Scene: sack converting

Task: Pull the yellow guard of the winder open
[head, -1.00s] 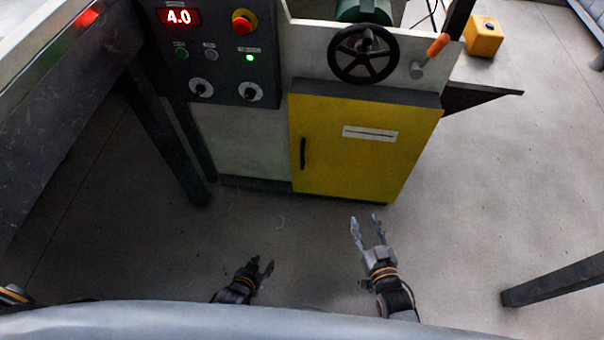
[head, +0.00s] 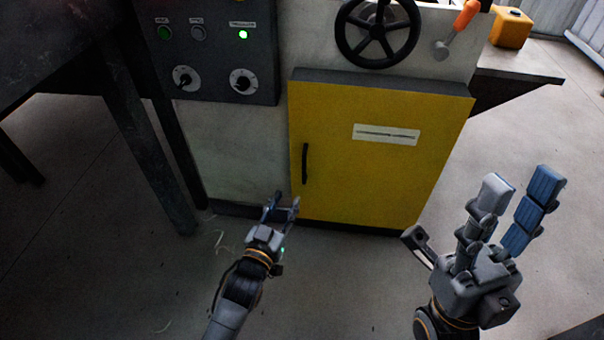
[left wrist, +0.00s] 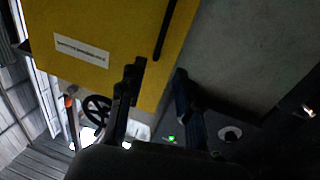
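The yellow guard (head: 370,185) is a flat door on the front of the winder, and it looks closed. Its black upright handle (head: 305,163) is near the door's left edge. In the left wrist view the guard (left wrist: 120,22) and handle (left wrist: 164,32) show upside down, beyond the fingers. My left gripper (head: 281,203) is open and empty, below the handle and apart from it. Its two fingers also show spread in the left wrist view (left wrist: 158,88). My right gripper (head: 518,185) is open and empty, to the right of the guard.
A black handwheel (head: 378,32) and an orange-handled lever (head: 458,28) sit above the guard. A control panel (head: 208,60) with knobs and a lit green lamp is to its left. A dark table leg (head: 150,155) stands further left. The floor before the guard is clear.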

